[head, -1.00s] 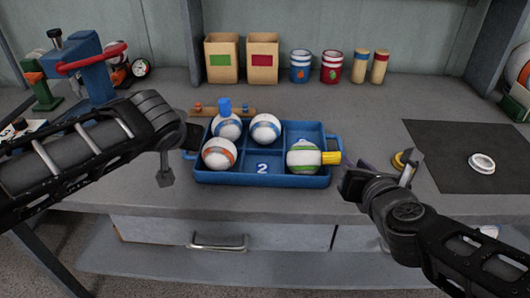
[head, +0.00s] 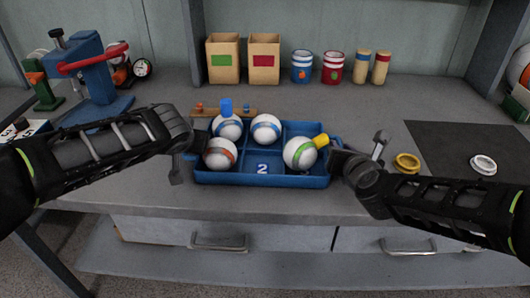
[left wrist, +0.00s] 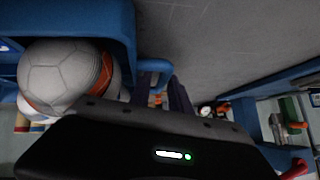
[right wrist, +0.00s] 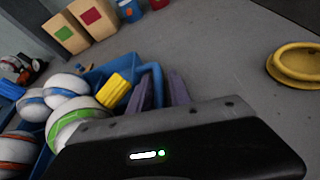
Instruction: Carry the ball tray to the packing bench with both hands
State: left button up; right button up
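The blue ball tray (head: 262,182), marked 2, rests on the grey workbench. It holds two blue-banded balls (head: 227,126) (head: 266,129) at the back, an orange-banded ball (head: 220,154) front left and a green-banded ball (head: 299,153) with a yellow plug (head: 321,141) front right. My left gripper (head: 180,166) is at the tray's left end; its fingers look apart beside the blue handle (left wrist: 154,66), partly hidden. My right gripper (head: 340,160) is at the right end; its fingers (right wrist: 160,92) are apart, with the right handle (right wrist: 156,76) between them.
A blue press (head: 88,78) stands at left. Boxes (head: 223,60), striped cups (head: 302,68) and cylinders (head: 362,66) line the back wall. A yellow ring (head: 407,163) lies right of my right gripper, near a dark mat (head: 445,145) with a white ring (head: 483,165). No packing bench is identifiable.

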pick_arm(q)
grip_shut()
pick_arm(e)
grip_shut()
pick_arm(q)
jog(key=shift+d, duration=0.1)
pick_arm(e)
jog(key=shift+d, duration=0.1)
dwell(1.0)
